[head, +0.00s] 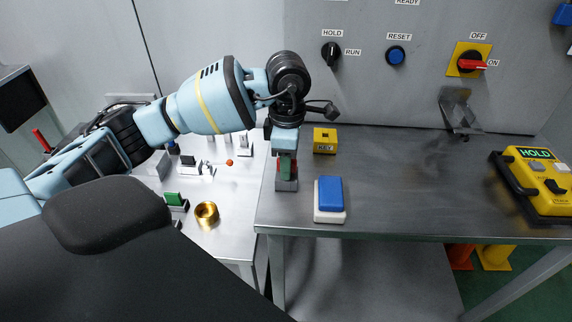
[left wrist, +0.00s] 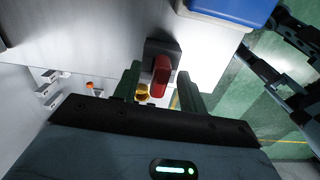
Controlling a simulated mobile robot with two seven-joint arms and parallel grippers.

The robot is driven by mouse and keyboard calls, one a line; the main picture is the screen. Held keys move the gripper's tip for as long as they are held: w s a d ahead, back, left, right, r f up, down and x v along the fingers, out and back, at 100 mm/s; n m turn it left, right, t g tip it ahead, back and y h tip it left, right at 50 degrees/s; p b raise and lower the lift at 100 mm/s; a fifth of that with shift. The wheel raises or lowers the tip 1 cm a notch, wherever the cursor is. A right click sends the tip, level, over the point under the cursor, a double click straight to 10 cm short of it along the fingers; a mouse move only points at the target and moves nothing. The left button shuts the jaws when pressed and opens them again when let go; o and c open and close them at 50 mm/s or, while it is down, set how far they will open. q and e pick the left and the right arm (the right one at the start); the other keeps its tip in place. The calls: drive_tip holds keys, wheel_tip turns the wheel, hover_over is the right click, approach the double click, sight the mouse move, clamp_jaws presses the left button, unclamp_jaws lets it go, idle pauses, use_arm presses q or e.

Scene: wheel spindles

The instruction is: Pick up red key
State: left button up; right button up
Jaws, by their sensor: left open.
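The red key (left wrist: 161,75) stands on a small dark block (left wrist: 152,50) in the left wrist view. In the head view the grey block (head: 286,185) sits near the left edge of the metal table, and the key is mostly hidden by my left gripper (head: 286,168). My left gripper points down over the block and is open. In the left wrist view the key shows between its two green fingers (left wrist: 158,85), with a gap on each side; contact cannot be seen. My right gripper is not in view.
A yellow block marked KEY (head: 325,147) and a blue-topped white box (head: 330,200) stand close to the right. A yellow HOLD box (head: 538,183) is at the far right. The table's middle (head: 420,180) is clear. A lower table with a brass ring (head: 206,213) lies left.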

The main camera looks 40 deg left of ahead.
use_arm(q)
drive_tip(key=shift+f, duration=0.2)
clamp_jaws()
drive_tip(key=shift+r, duration=0.15)
wheel_tip(320, 180, up, 10)
drive_tip(key=shift+f, duration=0.1)
idle(0.4)
